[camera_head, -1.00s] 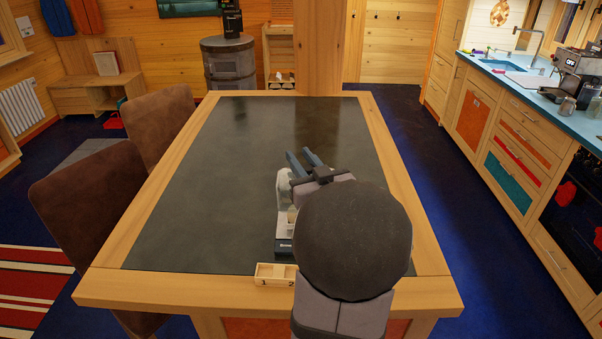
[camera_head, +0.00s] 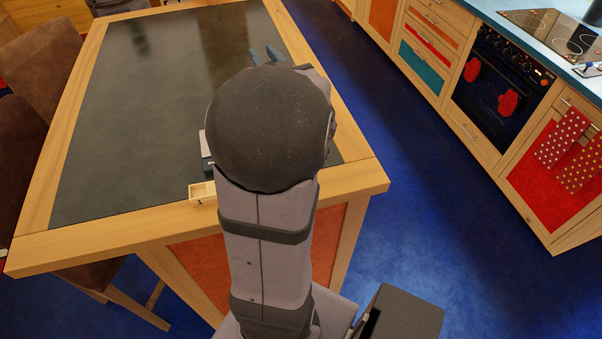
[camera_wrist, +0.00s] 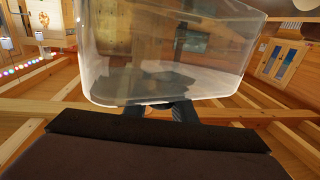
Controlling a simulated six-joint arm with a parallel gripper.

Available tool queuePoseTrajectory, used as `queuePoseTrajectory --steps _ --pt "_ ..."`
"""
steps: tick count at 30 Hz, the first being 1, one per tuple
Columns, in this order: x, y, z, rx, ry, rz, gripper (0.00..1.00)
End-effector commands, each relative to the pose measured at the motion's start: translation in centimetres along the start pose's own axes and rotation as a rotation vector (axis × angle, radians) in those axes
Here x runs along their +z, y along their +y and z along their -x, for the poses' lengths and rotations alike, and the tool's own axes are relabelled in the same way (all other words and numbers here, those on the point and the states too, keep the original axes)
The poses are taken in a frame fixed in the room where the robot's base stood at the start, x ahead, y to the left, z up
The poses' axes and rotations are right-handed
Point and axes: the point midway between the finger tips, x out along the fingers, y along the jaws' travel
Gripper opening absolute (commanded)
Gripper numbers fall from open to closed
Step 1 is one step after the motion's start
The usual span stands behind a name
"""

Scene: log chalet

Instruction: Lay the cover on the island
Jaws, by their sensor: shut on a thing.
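The clear see-through cover (camera_wrist: 165,50) fills the upper middle of the wrist view, like a rounded box. My gripper's dark fingers (camera_wrist: 183,112) meet its lower edge and are shut on it. The island (camera_head: 125,120) has a dark top with a light wood border. A white and dark device (camera_head: 207,150) stands on it, mostly hidden behind my arm.
A small wooden tray (camera_head: 203,193) marked 1 sits at the island's near edge, partly behind my arm. Brown chairs (camera_head: 38,50) line the left side. Blue floor separates the island from the counter with the oven (camera_head: 497,85). The island's left and middle are clear.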

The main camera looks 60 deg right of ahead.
Motion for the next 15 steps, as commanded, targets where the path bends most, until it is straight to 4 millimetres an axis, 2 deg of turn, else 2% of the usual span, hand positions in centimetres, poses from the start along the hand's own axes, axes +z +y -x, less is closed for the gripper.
queuePoseTrajectory --steps 1,7,10,15 --pt "0.4 2.6 0.9 0.055 0.0 -0.002 0.0" --pt "1.7 11.2 5.0 0.229 -0.001 -0.002 0.0" --pt "2.6 14.3 7.2 0.28 -0.001 -0.002 0.0" --pt "3.2 16.9 10.3 0.28 0.0 0.0 0.0"
